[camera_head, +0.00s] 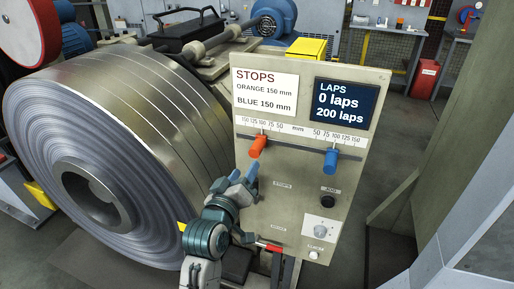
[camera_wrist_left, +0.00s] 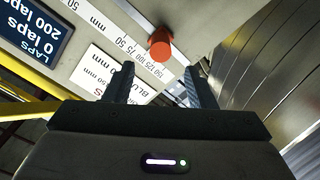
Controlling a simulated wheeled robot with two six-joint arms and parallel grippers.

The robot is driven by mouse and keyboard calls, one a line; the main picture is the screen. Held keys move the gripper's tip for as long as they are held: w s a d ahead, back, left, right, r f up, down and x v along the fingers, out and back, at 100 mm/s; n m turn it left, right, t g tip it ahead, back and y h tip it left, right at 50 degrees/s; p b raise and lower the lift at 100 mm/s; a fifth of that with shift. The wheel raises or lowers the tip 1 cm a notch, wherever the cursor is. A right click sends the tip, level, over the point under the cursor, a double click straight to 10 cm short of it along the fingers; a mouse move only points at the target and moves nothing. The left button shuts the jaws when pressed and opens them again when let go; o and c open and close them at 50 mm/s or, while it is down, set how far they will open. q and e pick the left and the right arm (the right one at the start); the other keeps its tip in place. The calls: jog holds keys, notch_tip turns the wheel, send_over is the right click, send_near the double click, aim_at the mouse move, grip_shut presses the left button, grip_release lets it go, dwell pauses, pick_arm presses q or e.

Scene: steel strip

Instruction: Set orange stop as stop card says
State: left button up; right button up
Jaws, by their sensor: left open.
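The orange stop (camera_head: 258,146) sits on the left part of the rail on the panel, under the printed scale (camera_head: 300,130), roughly near the 100 mark; the exact reading is unclear. The stop card (camera_head: 265,94) reads orange 150 mm and blue 150 mm. The blue stop (camera_head: 330,160) is on the right part of the rail, also near 100. My left gripper (camera_head: 245,177) is open just below the orange stop. In the left wrist view the orange stop (camera_wrist_left: 159,46) shows beyond and between the open fingertips (camera_wrist_left: 158,72), not gripped. My right gripper is not in view.
A display (camera_head: 345,104) reads 0 laps and 200 laps. A black knob (camera_head: 328,200), a dial (camera_head: 320,229) and a red handle (camera_head: 268,247) are lower on the panel. A large steel coil (camera_head: 110,140) stands close left of the panel.

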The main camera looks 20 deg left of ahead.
aim_at(254, 154)
pick_arm(q)
jog(key=w+p, duration=0.2)
jog(key=w, duration=0.8)
jog(key=shift+w+d, duration=0.1)
jog(key=shift+w, duration=0.2)
grip_shut()
